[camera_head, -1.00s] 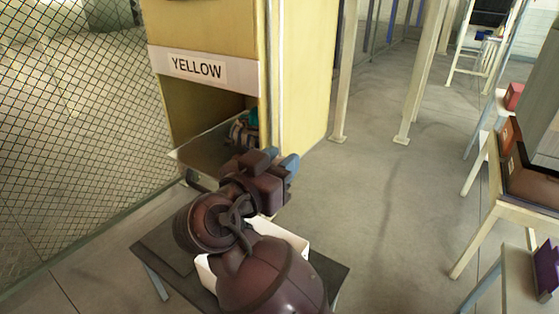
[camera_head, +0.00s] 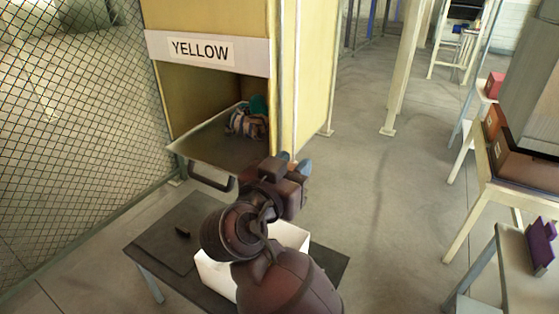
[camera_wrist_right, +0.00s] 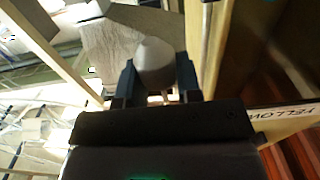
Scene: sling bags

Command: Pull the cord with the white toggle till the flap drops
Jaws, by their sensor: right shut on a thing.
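A yellow cabinet (camera_head: 313,75) has a white label strip reading YELLOW (camera_head: 200,49) above an open compartment. Its flap (camera_head: 227,150) is down and sticks out at the front, with a dark handle (camera_head: 213,181) on its outer edge. My right gripper (camera_head: 296,168) is beside the cabinet's front right corner, to the right of the flap. In the right wrist view its blue-grey fingers are shut on a pale, rounded toggle (camera_wrist_right: 155,62). The cord itself cannot be made out. The toggle is hidden in the head view. My left gripper is out of view.
A striped and teal bundle (camera_head: 246,123) lies inside the compartment. A dark low table (camera_head: 165,240) with a white open box (camera_head: 217,278) stands in front. Mesh fence (camera_head: 75,140) runs along the left. Tables with boxes stand at right; the floor between is clear.

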